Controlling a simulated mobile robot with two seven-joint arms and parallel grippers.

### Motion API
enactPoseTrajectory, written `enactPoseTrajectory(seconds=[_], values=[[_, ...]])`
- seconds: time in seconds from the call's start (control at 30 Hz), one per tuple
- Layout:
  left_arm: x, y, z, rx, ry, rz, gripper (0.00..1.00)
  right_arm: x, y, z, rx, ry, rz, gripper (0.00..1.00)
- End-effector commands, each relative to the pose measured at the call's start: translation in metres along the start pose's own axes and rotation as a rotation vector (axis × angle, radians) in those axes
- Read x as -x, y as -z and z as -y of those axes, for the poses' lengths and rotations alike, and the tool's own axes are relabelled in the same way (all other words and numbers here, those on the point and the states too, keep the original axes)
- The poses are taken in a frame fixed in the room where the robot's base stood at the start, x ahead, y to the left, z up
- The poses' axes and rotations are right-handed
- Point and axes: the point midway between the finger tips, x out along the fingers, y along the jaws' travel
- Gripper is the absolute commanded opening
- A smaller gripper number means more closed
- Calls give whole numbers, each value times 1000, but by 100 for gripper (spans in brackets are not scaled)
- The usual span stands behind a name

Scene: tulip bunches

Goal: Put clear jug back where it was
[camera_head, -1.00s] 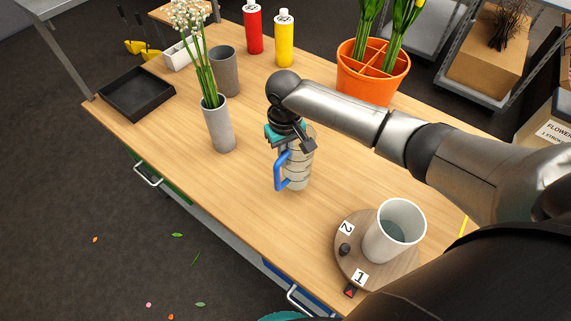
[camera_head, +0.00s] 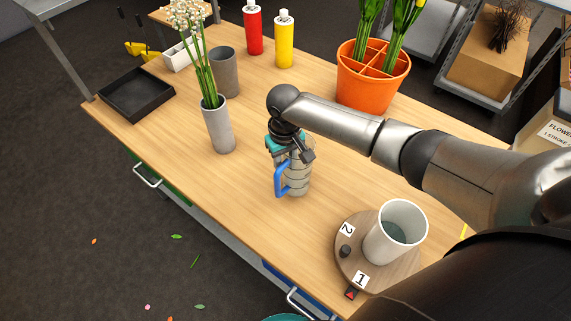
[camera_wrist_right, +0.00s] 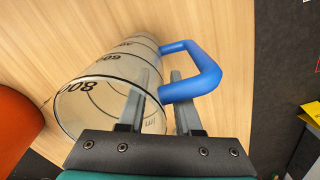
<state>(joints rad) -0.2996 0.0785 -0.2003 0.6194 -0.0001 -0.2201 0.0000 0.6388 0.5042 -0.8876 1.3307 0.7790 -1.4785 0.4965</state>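The clear jug (camera_head: 298,181), with black markings and a blue handle, is upright at the middle of the wooden table. It also shows in the right wrist view (camera_wrist_right: 92,88), its open rim towards the camera. My right gripper (camera_head: 290,149) reaches it from above. In the right wrist view the fingers (camera_wrist_right: 158,103) straddle the jug's wall on the handle side, one within the rim outline and one by the handle. The gripper is shut on the jug. I cannot tell whether the jug's base touches the table. My left gripper is not in view.
A grey vase with white flowers (camera_head: 218,128) stands left of the jug, a grey cup (camera_head: 224,72) behind it. A white pot (camera_head: 378,244) stands on a round wooden board (camera_head: 352,267) at front right. An orange divided pot (camera_head: 362,88) stands behind.

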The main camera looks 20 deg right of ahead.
Motion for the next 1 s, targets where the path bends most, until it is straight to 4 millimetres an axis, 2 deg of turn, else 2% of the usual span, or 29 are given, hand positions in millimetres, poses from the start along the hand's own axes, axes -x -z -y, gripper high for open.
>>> enactPoseTrajectory(seconds=[0.17, 0.27, 0.7, 0.83, 1.0], values=[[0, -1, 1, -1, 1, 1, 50, 2, 0, 0, 0, -1, -1, 33], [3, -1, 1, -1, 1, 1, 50, 12, 1, 0, 0, 1, -3, 33], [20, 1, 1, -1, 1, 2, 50, 101, 1, 0, 0, 1, -2, 33], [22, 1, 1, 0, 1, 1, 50, 116, 1, 0, -1, 1, -2, 33], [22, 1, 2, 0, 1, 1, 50, 123, 0, 0, 0, 0, 1, 33]])
